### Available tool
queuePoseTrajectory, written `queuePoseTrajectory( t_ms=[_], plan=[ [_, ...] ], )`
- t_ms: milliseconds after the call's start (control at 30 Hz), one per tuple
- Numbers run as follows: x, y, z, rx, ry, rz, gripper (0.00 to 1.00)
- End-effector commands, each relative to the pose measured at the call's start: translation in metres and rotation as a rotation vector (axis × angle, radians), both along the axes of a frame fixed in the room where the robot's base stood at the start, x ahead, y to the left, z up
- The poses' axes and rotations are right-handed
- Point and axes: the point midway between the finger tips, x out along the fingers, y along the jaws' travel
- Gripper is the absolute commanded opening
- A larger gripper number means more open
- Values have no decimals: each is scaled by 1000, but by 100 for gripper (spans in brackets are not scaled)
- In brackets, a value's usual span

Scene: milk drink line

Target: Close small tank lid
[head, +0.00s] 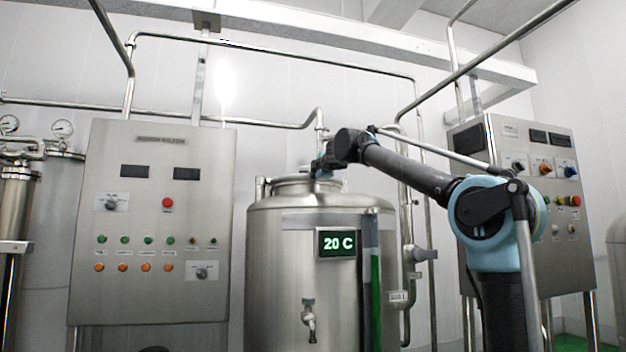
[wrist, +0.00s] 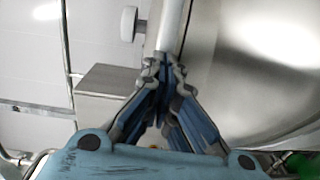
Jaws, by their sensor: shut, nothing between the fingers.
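The small steel tank (head: 270,240) stands in the middle of the head view, with a short round neck and lid area (head: 295,184) on top. My gripper (head: 322,166) is over the right part of that top, small and partly hidden by my arm. I cannot tell from the head view whether the lid is open or shut. In the wrist view my gripper (wrist: 161,65) is shut and empty, its fingertips together beside a pale metal tube (wrist: 173,28). Whether they touch it is unclear. A large, smooth, curved steel surface (wrist: 235,75) lies to the right.
A control cabinet (head: 150,225) stands left of the tank and another (head: 535,220) right of it. Pipes (head: 270,52) run above and behind the tank. The tank front has a temperature display (head: 337,243) and a tap (head: 309,315). A pale knob (wrist: 128,23) shows in the wrist view.

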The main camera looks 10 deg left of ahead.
Motion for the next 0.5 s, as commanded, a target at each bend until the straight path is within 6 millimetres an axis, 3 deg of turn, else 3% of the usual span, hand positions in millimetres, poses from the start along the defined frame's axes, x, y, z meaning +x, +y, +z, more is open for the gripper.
queuePoseTrajectory(
  t_ms=[500],
  plan=[
    [-11,-6,1,0,0,0,0]
  ],
)
